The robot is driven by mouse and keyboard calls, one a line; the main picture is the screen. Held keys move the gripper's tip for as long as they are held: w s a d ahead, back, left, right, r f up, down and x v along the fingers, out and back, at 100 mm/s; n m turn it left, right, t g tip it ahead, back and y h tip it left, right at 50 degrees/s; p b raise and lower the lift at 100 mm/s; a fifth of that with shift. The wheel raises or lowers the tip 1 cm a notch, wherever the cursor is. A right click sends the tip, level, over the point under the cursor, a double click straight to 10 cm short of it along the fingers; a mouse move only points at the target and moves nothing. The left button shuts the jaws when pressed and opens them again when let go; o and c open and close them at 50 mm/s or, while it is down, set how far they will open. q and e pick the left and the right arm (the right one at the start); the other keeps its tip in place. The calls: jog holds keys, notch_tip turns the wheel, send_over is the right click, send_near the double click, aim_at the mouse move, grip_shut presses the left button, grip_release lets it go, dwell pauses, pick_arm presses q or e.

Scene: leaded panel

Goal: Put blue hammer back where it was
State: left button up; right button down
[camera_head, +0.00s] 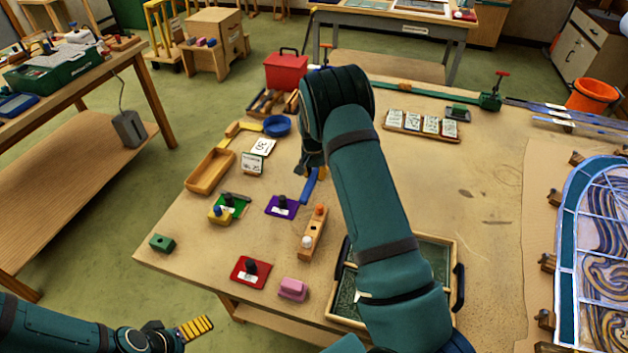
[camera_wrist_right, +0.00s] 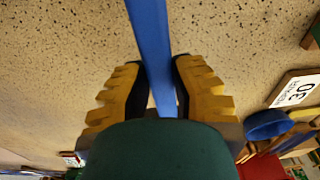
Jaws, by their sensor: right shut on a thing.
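The blue hammer (camera_head: 310,187) shows in the head view as a short blue bar beside my right arm, over the middle of the table. In the right wrist view its long blue bar (camera_wrist_right: 150,40) runs between the yellow fingers of my right gripper (camera_wrist_right: 160,85), which is shut on it. My forearm hides most of the gripper and the rest of the hammer in the head view. I cannot tell whether the hammer touches the table. My left gripper (camera_head: 195,328) is at the lower left, off the table's front edge; its opening cannot be made out.
Near the hammer are a purple mat (camera_head: 282,207), a wooden block with knobs (camera_head: 314,235), a blue bowl (camera_head: 277,125) and white number cards (camera_head: 252,163). A red toolbox (camera_head: 286,71) stands behind. A leaded panel (camera_head: 600,260) lies at right. The table's right middle is mostly clear.

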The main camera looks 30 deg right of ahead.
aim_at(314, 180)
notch_tip(314, 180, down, 4)
jog(key=shift+w+r, duration=0.1)
jog(key=shift+r, duration=0.05)
jog(key=c, duration=0.9)
grip_release()
jog(key=r, duration=0.8)
jog(key=s+a+r, duration=0.1)
jog(key=r, duration=0.3)
jog(key=shift+f, duration=0.1)
